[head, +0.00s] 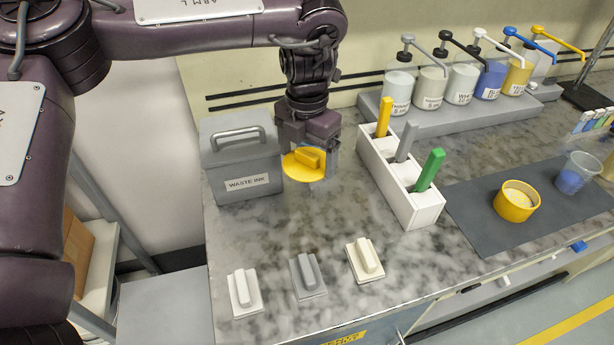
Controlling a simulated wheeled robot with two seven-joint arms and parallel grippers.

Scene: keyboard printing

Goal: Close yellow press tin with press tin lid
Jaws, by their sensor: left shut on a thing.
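My left gripper (309,155) hangs over the left part of the counter, just right of the waste ink box. It is shut on the yellow press tin lid (300,174), a round disc with a raised block handle, which appears held above the counter. The yellow press tin (502,207) stands upright on the dark mat at the right, with pale contents showing at its open top. Lid and tin are well apart. My right gripper is not in view.
A grey waste ink box (228,160) stands left of the lid. A white holder (424,214) with yellow, grey and green sticks stands between lid and tin. A clear cup (584,163) with blue contents is beside the tin on the mat (475,222). Pump bottles (431,86) line the back. Handled blocks (309,279) lie in front.

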